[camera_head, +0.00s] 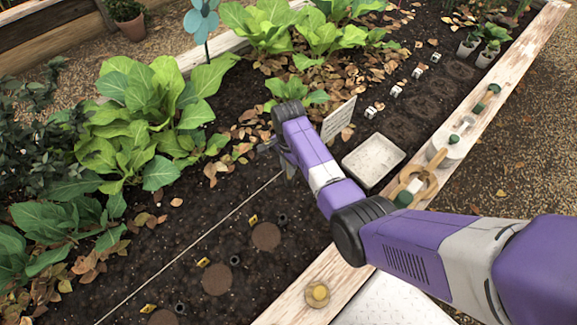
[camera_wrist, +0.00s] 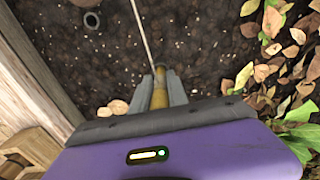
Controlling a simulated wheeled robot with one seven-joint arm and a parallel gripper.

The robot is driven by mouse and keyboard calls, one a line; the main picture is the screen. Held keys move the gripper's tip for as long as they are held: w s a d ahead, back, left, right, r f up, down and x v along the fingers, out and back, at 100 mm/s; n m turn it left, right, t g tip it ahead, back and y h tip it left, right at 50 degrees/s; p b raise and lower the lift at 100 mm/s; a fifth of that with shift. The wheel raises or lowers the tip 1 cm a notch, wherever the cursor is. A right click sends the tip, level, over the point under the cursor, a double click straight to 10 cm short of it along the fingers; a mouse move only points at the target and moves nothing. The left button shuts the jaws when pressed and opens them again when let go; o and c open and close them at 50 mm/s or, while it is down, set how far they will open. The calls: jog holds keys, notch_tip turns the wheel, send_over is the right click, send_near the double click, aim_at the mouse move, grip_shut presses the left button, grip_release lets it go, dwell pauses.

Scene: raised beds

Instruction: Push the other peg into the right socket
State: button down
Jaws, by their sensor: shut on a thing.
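My gripper (camera_wrist: 160,92) is shut on a yellow-brown peg (camera_wrist: 159,90) in the wrist view, with a grey finger on each side. A pale string (camera_wrist: 141,30) runs over the soil up to the peg. In the head view my gripper (camera_head: 284,165) is low over the bed, at the upper right end of the string (camera_head: 190,252); the arm hides most of it. I cannot tell whether the peg's lower end is in a socket. A dark round ring (camera_wrist: 92,20), maybe a socket, lies in the soil at the upper left of the wrist view.
Dark rings (camera_head: 282,219) and yellow markers (camera_head: 203,262) sit in the soil near brown discs (camera_head: 266,237). A white tray (camera_head: 374,160) and a sign (camera_head: 338,120) stand right of my gripper. Leafy plants (camera_head: 140,100) fill the left. A wooden edge (camera_head: 340,280) borders the bed.

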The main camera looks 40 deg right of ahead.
jog(key=shift+f, duration=0.45)
dwell(0.3)
jog(key=c, duration=1.2)
grip_release()
jog(key=shift+r+p, duration=1.1)
jog(key=shift+r, duration=2.8)
jog(key=shift+r, duration=0.1)
